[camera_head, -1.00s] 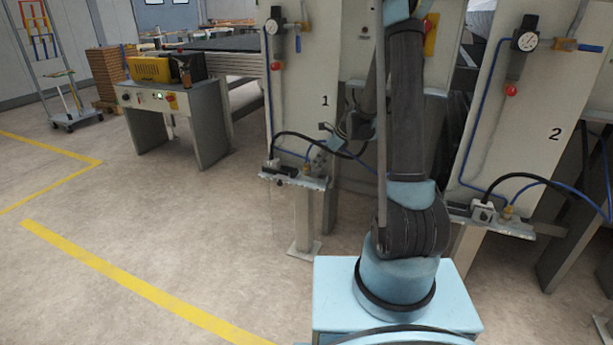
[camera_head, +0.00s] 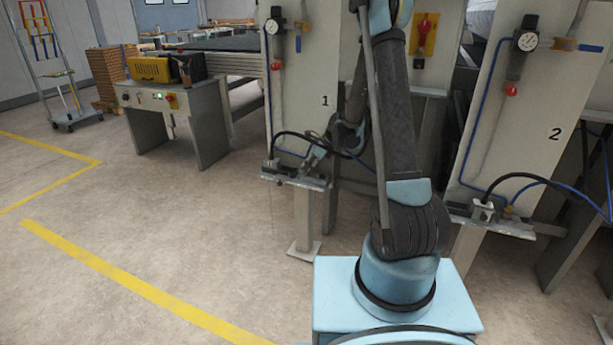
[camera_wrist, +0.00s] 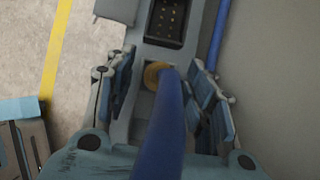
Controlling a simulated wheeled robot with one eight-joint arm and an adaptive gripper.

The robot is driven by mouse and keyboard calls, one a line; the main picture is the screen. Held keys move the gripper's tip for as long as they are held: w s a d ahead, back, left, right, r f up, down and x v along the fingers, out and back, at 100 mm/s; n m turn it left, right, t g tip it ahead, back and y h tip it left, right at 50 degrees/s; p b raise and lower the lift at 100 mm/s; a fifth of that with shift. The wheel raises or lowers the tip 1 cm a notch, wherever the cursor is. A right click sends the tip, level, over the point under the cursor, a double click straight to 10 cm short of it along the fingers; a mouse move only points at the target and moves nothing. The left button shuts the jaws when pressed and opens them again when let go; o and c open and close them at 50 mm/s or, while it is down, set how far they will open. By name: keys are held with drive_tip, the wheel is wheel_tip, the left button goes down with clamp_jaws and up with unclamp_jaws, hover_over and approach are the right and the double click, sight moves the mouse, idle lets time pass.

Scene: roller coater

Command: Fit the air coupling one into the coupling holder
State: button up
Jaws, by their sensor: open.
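My gripper (camera_wrist: 161,66) is open in the wrist view, with its blue-grey fingers to either side of a blue hose (camera_wrist: 166,125). The hose ends at a brass ring-shaped fitting (camera_wrist: 152,72), which looks like air coupling one, between the fingers. The fitting sits at a grey metal bracket (camera_wrist: 120,130), which looks like the coupling holder; the hose hides part of the fitting, so I cannot tell how deep it sits. In the head view my gripper (camera_head: 316,155) is small, just above the bracket shelf (camera_head: 305,181) on panel 1.
A black multi-pin socket (camera_wrist: 167,17) lies just beyond the fitting. A black cable (camera_head: 295,134) arches above the shelf in front of panel 1 (camera_head: 310,75). Panel 2 (camera_head: 535,110) stands at the right with a similar shelf (camera_head: 510,226).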

drive_tip(key=shift+c, duration=0.5)
clamp_jaws()
drive_tip(key=shift+r, duration=0.1)
